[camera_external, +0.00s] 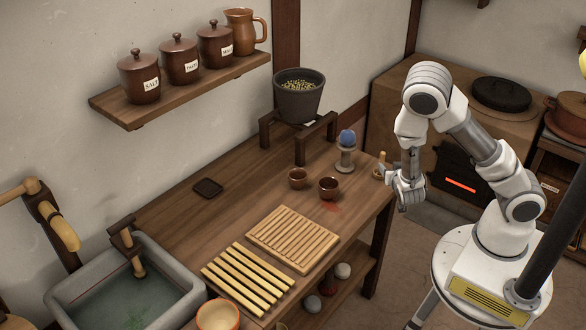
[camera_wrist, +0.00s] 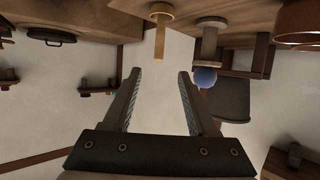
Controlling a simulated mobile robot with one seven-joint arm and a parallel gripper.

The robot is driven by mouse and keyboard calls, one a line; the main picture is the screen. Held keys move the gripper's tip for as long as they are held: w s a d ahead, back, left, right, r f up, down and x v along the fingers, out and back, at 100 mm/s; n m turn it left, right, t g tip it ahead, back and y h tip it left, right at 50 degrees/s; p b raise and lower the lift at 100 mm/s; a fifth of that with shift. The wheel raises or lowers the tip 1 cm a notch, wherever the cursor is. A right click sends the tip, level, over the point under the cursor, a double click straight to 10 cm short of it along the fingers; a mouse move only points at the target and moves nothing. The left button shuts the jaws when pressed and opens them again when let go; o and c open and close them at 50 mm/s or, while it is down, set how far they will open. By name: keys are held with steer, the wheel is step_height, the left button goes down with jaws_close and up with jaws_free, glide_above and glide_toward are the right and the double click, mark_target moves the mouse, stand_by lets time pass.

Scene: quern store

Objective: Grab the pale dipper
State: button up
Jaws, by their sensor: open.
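A pale wooden piece with an upright handle, which looks like the dipper (camera_external: 382,157), stands at the right end of the wooden table, partly hidden by my gripper. In the wrist view this pale piece (camera_wrist: 161,35) hangs from the top, as that view is upside down, beyond and above the gap between my fingers. My gripper (camera_external: 388,176) is beside it at the table's right edge. In the wrist view my gripper (camera_wrist: 158,75) is open, with nothing between the fingers.
A grey stand with a blue ball (camera_external: 347,138) is close by; the ball also shows in the wrist view (camera_wrist: 205,77). A stone sink (camera_external: 190,290) is at left.

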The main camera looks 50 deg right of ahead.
mark_target(383, 158)
steer(key=b+x, duration=0.5)
steer(key=x, duration=0.6)
steer(key=shift+d+f, duration=0.15)
steer(key=shift+f, duration=0.1)
steer(key=x, duration=0.2)
steer(key=b+x, duration=0.1)
steer(key=x, duration=0.2)
steer(key=shift+f, duration=0.3)
jaws_close()
